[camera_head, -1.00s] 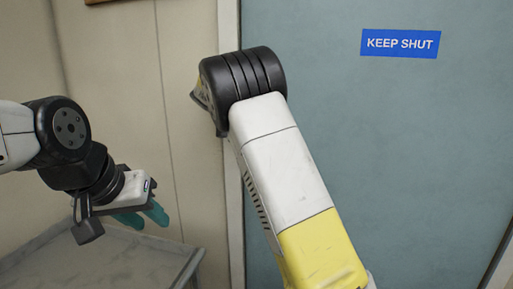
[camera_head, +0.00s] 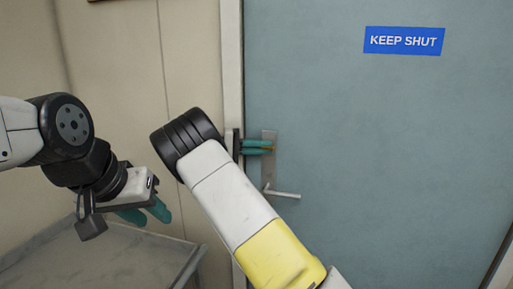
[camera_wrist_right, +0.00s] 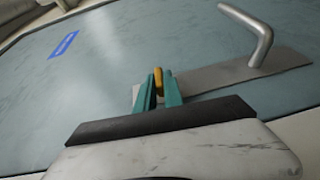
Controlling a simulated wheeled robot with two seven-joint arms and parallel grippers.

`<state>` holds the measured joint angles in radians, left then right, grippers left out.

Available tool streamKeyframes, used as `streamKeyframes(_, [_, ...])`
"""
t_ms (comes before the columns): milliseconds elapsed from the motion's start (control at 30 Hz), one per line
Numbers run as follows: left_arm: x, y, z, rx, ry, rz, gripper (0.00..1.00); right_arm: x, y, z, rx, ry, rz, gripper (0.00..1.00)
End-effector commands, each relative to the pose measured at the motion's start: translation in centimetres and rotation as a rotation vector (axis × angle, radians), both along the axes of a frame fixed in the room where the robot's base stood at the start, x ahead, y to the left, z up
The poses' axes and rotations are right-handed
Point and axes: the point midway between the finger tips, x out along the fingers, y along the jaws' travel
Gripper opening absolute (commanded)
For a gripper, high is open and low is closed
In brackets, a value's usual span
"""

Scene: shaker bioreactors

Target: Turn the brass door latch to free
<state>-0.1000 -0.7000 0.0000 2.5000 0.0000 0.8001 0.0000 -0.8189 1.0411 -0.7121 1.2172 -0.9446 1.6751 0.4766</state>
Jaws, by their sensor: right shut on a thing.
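The brass door latch (camera_wrist_right: 158,82) is a small golden knob on the upper part of the steel door plate (camera_head: 269,172). My right gripper (camera_head: 258,147) is at the plate, its teal fingers shut on the brass latch, one finger on each side. The right wrist view shows the latch upright between the fingertips (camera_wrist_right: 158,90); in the head view the fingers hide most of it. My left gripper (camera_head: 148,212) is open and empty at the left, away from the door, above the grey table.
A lever handle (camera_head: 282,193) sticks out below the latch on the same plate. The blue-grey door (camera_head: 400,150) bears a blue KEEP SHUT sign (camera_head: 404,40) and looks closed against its pale frame (camera_head: 231,60). A grey table (camera_head: 120,258) stands at the lower left.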

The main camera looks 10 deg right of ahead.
Motion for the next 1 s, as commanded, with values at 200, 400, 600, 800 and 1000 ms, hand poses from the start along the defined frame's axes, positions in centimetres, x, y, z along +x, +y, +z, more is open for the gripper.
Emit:
streamKeyframes(200, [0.0, 0.0, 0.0, 0.0, 0.0, 0.0, 0.36, 0.02, 0.06, -0.22, -0.062, 0.028, 0.001, 0.0])
streamKeyframes(400, [0.0, 0.0, 0.0, 0.0, 0.0, 0.0, 0.36, 0.02, 0.05, -0.23, -0.08, 0.036, 0.001, 0.0])
streamKeyframes(600, [0.0, 0.0, 0.0, 0.0, 0.0, 0.0, 0.36, 0.02, 0.03, -0.23, -0.082, 0.037, 0.001, 0.0])
streamKeyframes(800, [0.0, 0.0, 0.0, 0.0, 0.0, 0.0, 0.36, 0.02, 0.02, -0.24, -0.082, 0.037, 0.001, 0.22])
streamKeyframes(1000, [0.0, 0.0, 0.0, 0.0, 0.0, 0.0, 0.36, 0.01, 0.0, -0.2, -0.082, 0.036, 0.001, 0.34])
